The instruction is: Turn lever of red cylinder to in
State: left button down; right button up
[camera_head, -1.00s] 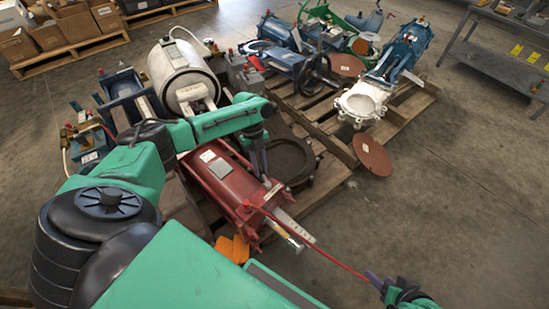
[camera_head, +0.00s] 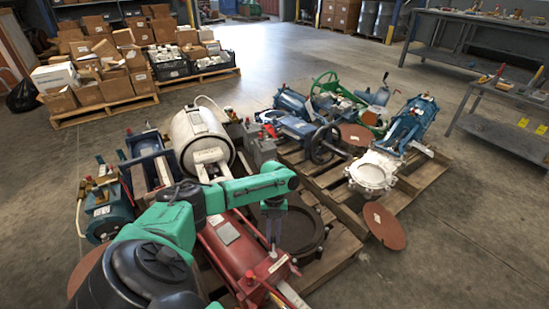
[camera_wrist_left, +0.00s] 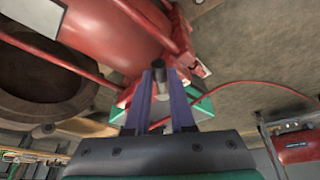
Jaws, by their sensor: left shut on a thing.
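The red cylinder (camera_head: 235,250) lies on the pallet at the bottom middle of the head view. Its red body and rods also fill the upper left of the left wrist view (camera_wrist_left: 105,35). My left gripper (camera_head: 273,247) reaches down at the cylinder's right side. In the left wrist view its purple fingers (camera_wrist_left: 160,98) are shut on a short grey lever piece (camera_wrist_left: 159,77) at the cylinder's end. The fingers hide part of the lever, and its turn position cannot be told. My right gripper is not in view in the head view.
A dark round flange (camera_head: 300,232) lies close to the right of my left gripper. A white valve (camera_head: 372,172) and a rust-coloured disc (camera_head: 384,226) are at the right. The floor right of the pallet is clear.

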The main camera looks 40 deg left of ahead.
pick_arm(q)
jog(key=c, duration=0.8)
grip_release()
jog(key=shift+o, duration=0.2)
jog(key=p+v, duration=0.2)
jog(key=v, duration=1.2)
jog(key=shift+r, duration=0.3)
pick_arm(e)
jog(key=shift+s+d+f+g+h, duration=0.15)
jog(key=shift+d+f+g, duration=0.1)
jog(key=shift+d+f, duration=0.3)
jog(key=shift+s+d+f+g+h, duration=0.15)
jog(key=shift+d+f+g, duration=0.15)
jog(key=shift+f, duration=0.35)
pick_arm(q)
jog(key=shift+w+a, duration=0.1)
